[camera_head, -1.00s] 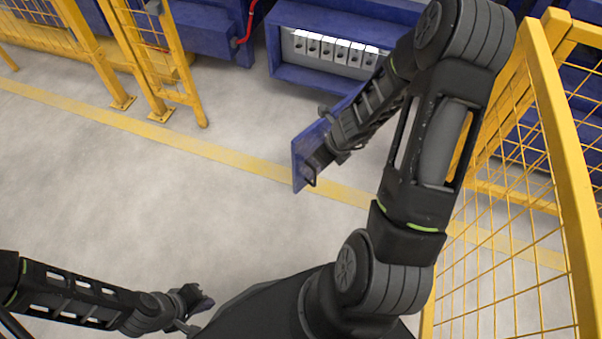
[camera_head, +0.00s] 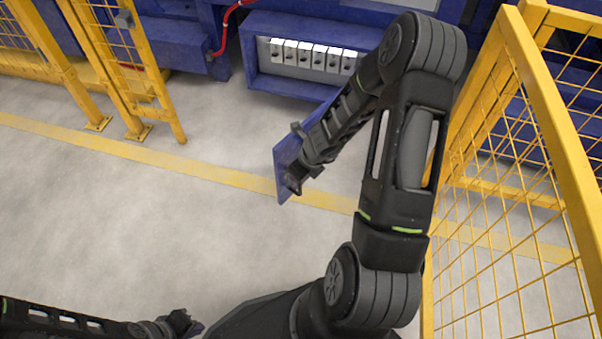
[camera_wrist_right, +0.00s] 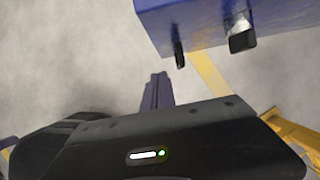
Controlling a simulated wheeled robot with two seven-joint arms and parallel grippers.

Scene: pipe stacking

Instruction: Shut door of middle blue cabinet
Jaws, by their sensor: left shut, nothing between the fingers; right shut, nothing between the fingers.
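The blue cabinet (camera_head: 310,32) stands at the top middle of the head view, its front open and a row of pale blocks inside. Its blue door (camera_head: 284,160) stands swung out toward me, partly hidden behind my right arm. My right gripper (camera_head: 293,184) is shut and empty at the door's near, free end; whether it touches the door is unclear. In the right wrist view a blue panel (camera_wrist_right: 220,20), likely the door, fills the top right. My left gripper (camera_head: 187,323) is shut and empty, low over the floor at the bottom left, far from the door.
A yellow mesh fence (camera_head: 500,200) stands close on the right of my right arm. Another yellow fence (camera_head: 120,70) stands at the upper left. A yellow line (camera_head: 150,150) crosses the grey floor. The floor left of the door is clear.

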